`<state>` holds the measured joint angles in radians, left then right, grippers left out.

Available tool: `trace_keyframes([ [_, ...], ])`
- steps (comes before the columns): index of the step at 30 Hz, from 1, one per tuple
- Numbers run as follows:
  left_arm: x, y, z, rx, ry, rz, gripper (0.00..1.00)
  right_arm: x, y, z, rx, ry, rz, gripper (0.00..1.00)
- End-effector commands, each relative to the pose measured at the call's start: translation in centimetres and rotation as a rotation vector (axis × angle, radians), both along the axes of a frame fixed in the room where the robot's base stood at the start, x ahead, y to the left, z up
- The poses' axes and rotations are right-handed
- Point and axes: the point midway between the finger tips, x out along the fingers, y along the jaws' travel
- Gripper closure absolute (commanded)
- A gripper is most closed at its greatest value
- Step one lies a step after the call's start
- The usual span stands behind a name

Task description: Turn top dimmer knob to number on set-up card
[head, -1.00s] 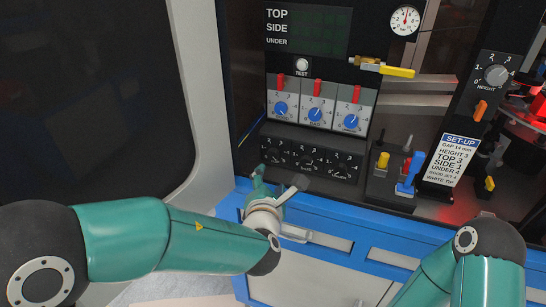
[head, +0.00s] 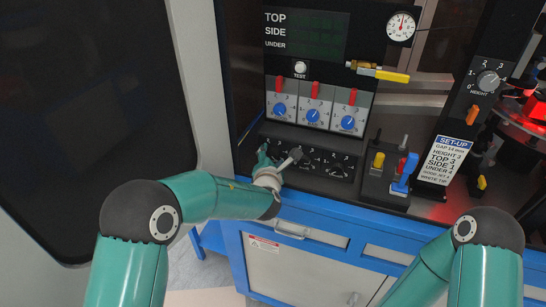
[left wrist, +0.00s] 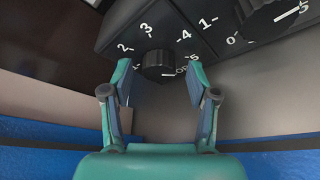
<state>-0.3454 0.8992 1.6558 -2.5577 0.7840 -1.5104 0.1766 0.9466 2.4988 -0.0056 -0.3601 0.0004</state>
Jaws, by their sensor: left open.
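The black dimmer panel (head: 338,172) lies at the foot of the control board, with a row of dimmer knobs. My left gripper (head: 278,158) is over its left end and hides much of the leftmost dial. In the left wrist view a black dimmer knob (left wrist: 157,63) sits just ahead of and between the open fingers (left wrist: 160,95), with no grip on it. Its white mark appears to point right, near the low right of the scale, where the print is partly unclear. The set-up card (head: 447,160) at the right reads TOP 3. My right gripper is out of view.
A second dimmer knob (left wrist: 270,15) is close on the right. Behind the panel stand blue knobs (head: 314,115) with red levers above. A switch box with a blue lever (head: 405,172) stands to the right. A blue cabinet edge (head: 330,205) runs in front.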

Motion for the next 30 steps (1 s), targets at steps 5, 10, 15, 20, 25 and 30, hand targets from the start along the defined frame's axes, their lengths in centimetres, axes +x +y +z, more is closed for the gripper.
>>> trace_keyframes([
  [5, 0.0, 0.0, 0.0, 0.000, 0.000, 0.000, 0.49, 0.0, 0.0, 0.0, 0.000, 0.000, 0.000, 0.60],
  [10, 0.0, 0.0, 0.0, 0.000, 0.000, 0.000, 0.78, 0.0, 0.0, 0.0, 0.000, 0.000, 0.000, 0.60],
  [15, -0.1, -0.8, 0.0, 0.000, 0.000, -0.004, 1.00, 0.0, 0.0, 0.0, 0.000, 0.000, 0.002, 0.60],
  [20, -0.1, -0.2, -0.1, -0.008, 0.004, -0.003, 1.00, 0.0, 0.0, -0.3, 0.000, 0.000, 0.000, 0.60],
  [25, -0.1, -0.1, -0.4, -0.050, 0.018, -0.003, 1.00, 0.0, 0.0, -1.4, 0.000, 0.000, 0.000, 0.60],
  [30, -0.1, 0.0, -0.5, -0.139, 0.044, -0.002, 1.00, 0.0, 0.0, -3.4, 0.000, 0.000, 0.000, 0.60],
])
